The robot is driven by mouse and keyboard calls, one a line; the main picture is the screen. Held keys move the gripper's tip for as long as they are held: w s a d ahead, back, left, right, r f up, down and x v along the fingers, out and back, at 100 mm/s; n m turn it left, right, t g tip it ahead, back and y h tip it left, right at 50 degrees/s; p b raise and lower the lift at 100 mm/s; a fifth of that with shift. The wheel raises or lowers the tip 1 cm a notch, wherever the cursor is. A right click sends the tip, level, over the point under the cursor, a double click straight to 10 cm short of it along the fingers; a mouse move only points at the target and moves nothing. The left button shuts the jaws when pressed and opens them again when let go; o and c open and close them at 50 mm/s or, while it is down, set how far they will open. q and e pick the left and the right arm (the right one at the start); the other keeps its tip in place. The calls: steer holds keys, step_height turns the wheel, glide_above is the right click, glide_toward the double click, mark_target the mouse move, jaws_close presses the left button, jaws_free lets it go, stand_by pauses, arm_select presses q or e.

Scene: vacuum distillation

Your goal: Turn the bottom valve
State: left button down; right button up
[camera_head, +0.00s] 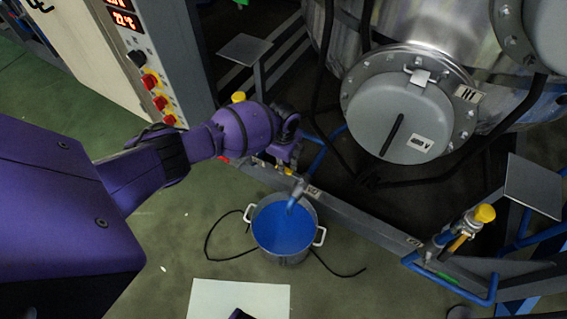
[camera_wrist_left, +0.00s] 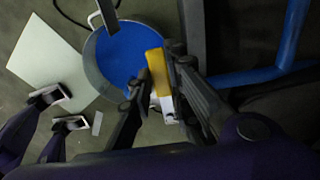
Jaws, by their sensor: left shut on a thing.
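The bottom valve has a yellow handle (camera_wrist_left: 158,70) that shows in the left wrist view. My left gripper (camera_wrist_left: 158,82) is shut on this handle, one dark finger on each side of it. In the head view my left gripper (camera_head: 286,157) is at the low pipe behind the blue bucket, and the wrist hides most of the handle. The metal spout (camera_head: 296,194) points down over the bucket (camera_head: 284,228), which holds blue liquid. A dark tip at the bottom edge of the head view may be my right gripper (camera_head: 240,314); its jaws are unclear.
A steel vessel with a round grey hatch (camera_head: 398,118) stands behind. Another yellow-handled valve (camera_head: 484,213) is at the right. A control cabinet (camera_head: 160,50) stands at the left. A white sheet (camera_head: 238,296) and black cables lie on the floor around the bucket.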

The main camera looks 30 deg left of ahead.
arm_select(q)
steer(key=c, duration=1.6)
jaws_free()
steer(key=shift+a+r, duration=0.15)
steer(key=shift+a, duration=0.1)
steer(key=shift+c, duration=0.2)
steer(key=shift+d, duration=0.1)
step_height(320, 180, up, 12)
